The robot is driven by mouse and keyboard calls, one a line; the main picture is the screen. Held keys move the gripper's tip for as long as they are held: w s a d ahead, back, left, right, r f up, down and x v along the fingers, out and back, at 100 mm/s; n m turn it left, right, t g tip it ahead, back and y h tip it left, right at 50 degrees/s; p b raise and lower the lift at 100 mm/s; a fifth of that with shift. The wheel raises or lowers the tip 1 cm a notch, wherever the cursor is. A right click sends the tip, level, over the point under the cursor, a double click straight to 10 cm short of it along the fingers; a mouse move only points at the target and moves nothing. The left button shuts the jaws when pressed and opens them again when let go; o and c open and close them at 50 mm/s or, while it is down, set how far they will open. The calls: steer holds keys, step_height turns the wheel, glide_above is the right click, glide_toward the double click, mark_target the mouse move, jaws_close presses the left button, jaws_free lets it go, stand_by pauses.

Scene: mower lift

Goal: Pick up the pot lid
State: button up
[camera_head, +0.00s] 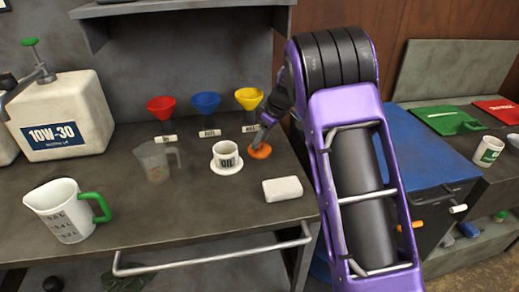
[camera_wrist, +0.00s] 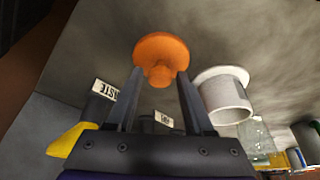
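The pot lid appears to be the small orange disc with a knob (camera_head: 260,152), lying on the grey workbench near its right end. In the wrist view the orange lid (camera_wrist: 160,48) is just ahead of my fingertips, its knob pointing toward the gripper. My gripper (camera_wrist: 160,75) is open, with one finger on each side of the knob and visible gaps beside it. In the head view my gripper (camera_head: 264,134) reaches down to the lid, its fingers partly hidden by the wrist. I cannot tell whether a finger touches the disc.
A white OIL cup (camera_head: 227,155) on a saucer stands left of the lid. A white block (camera_head: 283,189) lies in front. Red (camera_head: 161,106), blue (camera_head: 206,101) and yellow (camera_head: 248,97) funnels stand behind.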

jaws_close()
steer(key=shift+r, duration=0.1)
